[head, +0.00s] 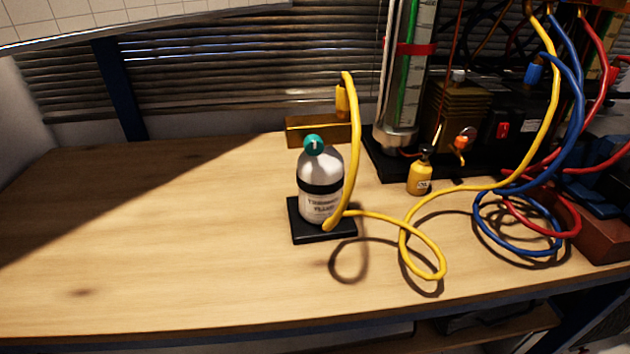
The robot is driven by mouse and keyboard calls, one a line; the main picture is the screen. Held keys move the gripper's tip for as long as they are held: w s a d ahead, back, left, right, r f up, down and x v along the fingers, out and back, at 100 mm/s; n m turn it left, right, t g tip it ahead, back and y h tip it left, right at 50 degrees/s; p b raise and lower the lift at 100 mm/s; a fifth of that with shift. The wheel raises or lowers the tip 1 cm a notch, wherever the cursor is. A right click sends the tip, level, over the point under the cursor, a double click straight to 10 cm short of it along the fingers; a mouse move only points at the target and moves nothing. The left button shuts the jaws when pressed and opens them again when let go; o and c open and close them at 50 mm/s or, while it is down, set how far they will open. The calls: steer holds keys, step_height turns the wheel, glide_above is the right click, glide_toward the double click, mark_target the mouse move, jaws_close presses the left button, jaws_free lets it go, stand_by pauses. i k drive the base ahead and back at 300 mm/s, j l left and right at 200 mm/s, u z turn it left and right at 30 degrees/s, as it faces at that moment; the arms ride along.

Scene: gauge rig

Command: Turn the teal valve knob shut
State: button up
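The teal valve knob (314,144) sits on top of a silver-white bottle (321,172) with a black band. A pale mark shows on the knob; I cannot tell from it whether the valve is open or shut. The bottle stands upright on a square black base (310,233) near the middle of the wooden table. A yellow hose runs close along the bottle's right side. My gripper is not in this view, and nothing touches the knob.
A yellow hose (355,150) rises beside the bottle and loops on the table. A brass block (305,130) stands behind. A small yellow bottle (420,173), blue hoses (515,250) and rig equipment crowd the right. The table's left side (160,230) is clear.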

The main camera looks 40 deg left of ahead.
mark_target(313, 144)
steer(key=k+u, duration=0.35)
steer(key=k+j+u, duration=0.1)
steer(key=u, duration=0.25)
steer(key=l+u, duration=0.15)
steer(key=u, duration=0.2)
steer(key=l+u, duration=0.2)
steer(key=u, duration=0.15)
steer(key=i+l+u, duration=0.1)
steer(key=l+u, duration=0.25)
steer(key=j, duration=0.15)
